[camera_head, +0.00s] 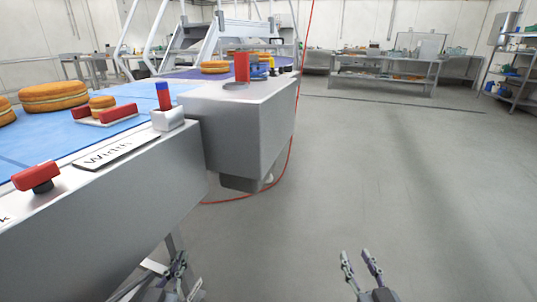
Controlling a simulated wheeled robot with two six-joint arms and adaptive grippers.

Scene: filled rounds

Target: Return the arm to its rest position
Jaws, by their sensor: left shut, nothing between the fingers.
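My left gripper (179,258) is low in the head view, below and beside the front of the grey conveyor machine (120,215). It is shut and empty, with only its fingers and a little of its wrist showing. My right gripper (356,253) is at the bottom, right of centre, above open floor. Its two fingers stand apart and nothing is between them. Neither gripper touches an object that I can make out. Most of both arms is outside the picture.
The machine carries filled rounds (53,96) on a blue belt (52,136). A red knob (37,176) juts up near its front edge. A grey box housing (240,125) sticks out to the right. A red cable (291,150) hangs there. The floor at right is clear.

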